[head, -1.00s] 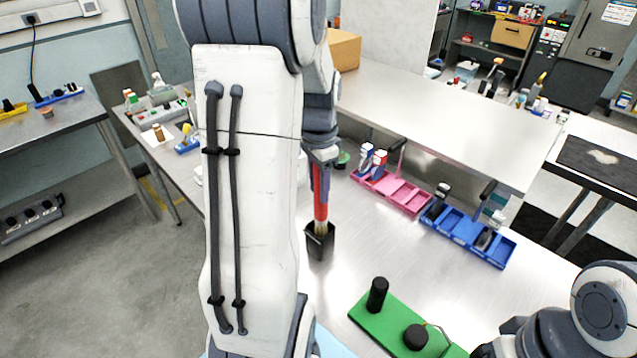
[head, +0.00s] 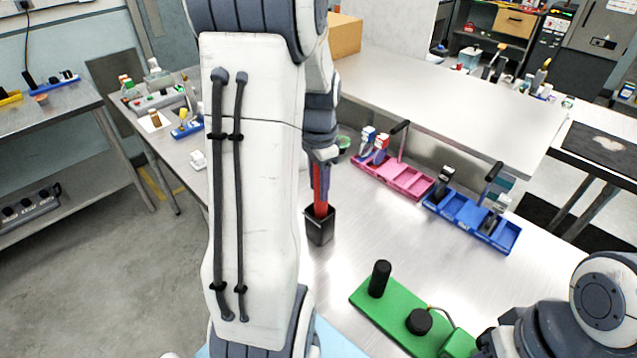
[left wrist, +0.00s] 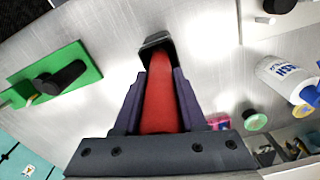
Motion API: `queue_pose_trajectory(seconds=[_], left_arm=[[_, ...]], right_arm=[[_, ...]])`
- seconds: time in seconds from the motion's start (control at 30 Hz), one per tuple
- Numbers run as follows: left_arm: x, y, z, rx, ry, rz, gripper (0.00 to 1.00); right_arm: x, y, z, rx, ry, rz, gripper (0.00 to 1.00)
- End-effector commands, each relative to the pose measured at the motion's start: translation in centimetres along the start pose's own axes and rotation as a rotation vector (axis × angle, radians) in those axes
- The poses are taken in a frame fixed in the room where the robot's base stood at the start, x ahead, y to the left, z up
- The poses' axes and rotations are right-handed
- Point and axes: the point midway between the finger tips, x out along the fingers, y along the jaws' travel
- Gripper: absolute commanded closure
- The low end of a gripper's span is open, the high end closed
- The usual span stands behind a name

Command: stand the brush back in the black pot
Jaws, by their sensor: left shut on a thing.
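The brush (head: 320,208) has a red handle. My left gripper (head: 319,184) is shut on it and points down over the black pot (head: 320,230). The brush's lower end is inside the pot, and its bristles are hidden by the pot walls. In the left wrist view the red handle (left wrist: 158,105) lies between the two fingers and runs into the pot (left wrist: 157,42). I cannot tell whether the brush touches the pot's floor. Of my right arm only links show at the lower right; its gripper is not seen.
A green board (head: 400,316) with black knobs lies in front of the pot. A pink tray (head: 410,181) and a blue tray (head: 465,232) stand to the right. A small green round thing (head: 343,142) is behind the gripper. Bare metal table surrounds the pot.

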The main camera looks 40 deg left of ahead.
Motion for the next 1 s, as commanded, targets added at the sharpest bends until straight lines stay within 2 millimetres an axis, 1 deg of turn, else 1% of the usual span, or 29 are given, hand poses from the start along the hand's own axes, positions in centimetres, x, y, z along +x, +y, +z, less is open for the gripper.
queue_pose_trajectory(seconds=[0.43,0.47,0.5,0.53,0.87,0.97,1.0], left_arm=[[0.0,0.0,0.0,0.000,0.000,0.000,1.00],[0.0,0.0,0.0,0.000,0.000,0.000,0.48],[0.0,0.0,0.0,0.000,0.000,0.000,0.33],[0.0,0.0,0.0,0.000,0.000,0.000,0.24],[-0.2,0.0,0.0,0.000,0.000,-0.001,0.24],[-1.0,-0.1,-0.1,0.000,0.002,-0.002,0.24],[-1.5,-0.1,-0.1,0.000,0.002,-0.003,0.24]], right_arm=[[0.0,0.0,0.0,0.000,0.000,0.000,0.50],[0.0,0.0,0.0,0.000,0.000,0.000,0.50],[0.0,0.0,0.0,0.000,0.000,0.000,0.50],[0.0,0.0,0.0,0.000,0.000,0.000,0.50],[0.0,0.0,0.0,0.000,0.000,0.000,0.50],[0.1,0.0,0.0,0.000,0.000,0.000,0.50],[0.2,0.0,0.0,0.000,0.000,0.000,0.50]])
